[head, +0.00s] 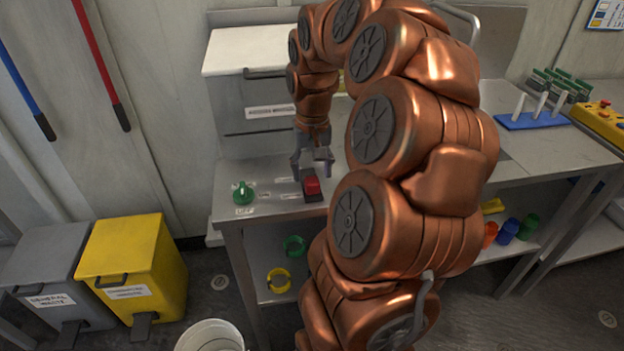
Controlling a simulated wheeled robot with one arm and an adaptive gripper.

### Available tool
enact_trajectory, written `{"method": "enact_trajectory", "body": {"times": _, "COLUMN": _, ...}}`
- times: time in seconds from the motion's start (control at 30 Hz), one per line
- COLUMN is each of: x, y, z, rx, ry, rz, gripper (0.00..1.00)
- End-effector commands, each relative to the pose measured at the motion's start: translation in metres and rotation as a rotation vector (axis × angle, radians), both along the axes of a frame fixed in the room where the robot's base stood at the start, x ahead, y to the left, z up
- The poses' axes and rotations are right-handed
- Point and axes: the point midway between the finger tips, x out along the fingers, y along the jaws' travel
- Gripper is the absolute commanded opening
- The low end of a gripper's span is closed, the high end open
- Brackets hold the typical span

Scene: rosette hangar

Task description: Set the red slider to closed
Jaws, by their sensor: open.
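The red slider (312,185) is a small red block on a dark base on the grey metal table (262,205), near its front edge. A few small pale labels lie on the table to the left of it. My gripper (313,174) hangs down from the copper arm right at the slider. Its fingers are apart, and they look close above or around the red block; I cannot tell whether they touch it. My arm hides much of the table to the right.
A green knob (242,192) stands left of the slider. A grey cabinet (238,95) is behind. A blue rack (532,119) and a yellow button box (604,118) are on the right. Yellow (135,262) and grey (45,275) bins stand at the left. A white bucket (210,337) is in front.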

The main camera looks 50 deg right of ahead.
Motion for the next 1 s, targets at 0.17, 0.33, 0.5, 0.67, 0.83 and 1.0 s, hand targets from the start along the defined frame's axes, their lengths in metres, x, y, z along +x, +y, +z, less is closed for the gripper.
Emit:
{"method": "enact_trajectory", "body": {"times": 0.17, "x": -0.001, "y": 0.001, "z": -0.021, "rx": 0.003, "ry": 0.003, "rz": 0.001, "gripper": 0.60}}
{"method": "enact_trajectory", "body": {"times": 0.33, "x": 0.000, "y": 0.000, "z": -0.032, "rx": 0.001, "ry": -0.001, "rz": 0.000, "gripper": 0.60}}
{"method": "enact_trajectory", "body": {"times": 0.5, "x": 0.000, "y": 0.000, "z": -0.035, "rx": 0.001, "ry": -0.002, "rz": 0.000, "gripper": 0.60}}
{"method": "enact_trajectory", "body": {"times": 0.67, "x": 0.000, "y": 0.000, "z": -0.035, "rx": 0.000, "ry": -0.001, "rz": 0.001, "gripper": 0.60}}
{"method": "enact_trajectory", "body": {"times": 0.83, "x": 0.000, "y": 0.001, "z": -0.034, "rx": 0.001, "ry": -0.002, "rz": 0.001, "gripper": 0.43}}
{"method": "enact_trajectory", "body": {"times": 1.0, "x": 0.000, "y": 0.001, "z": -0.034, "rx": 0.001, "ry": -0.001, "rz": 0.001, "gripper": 0.25}}
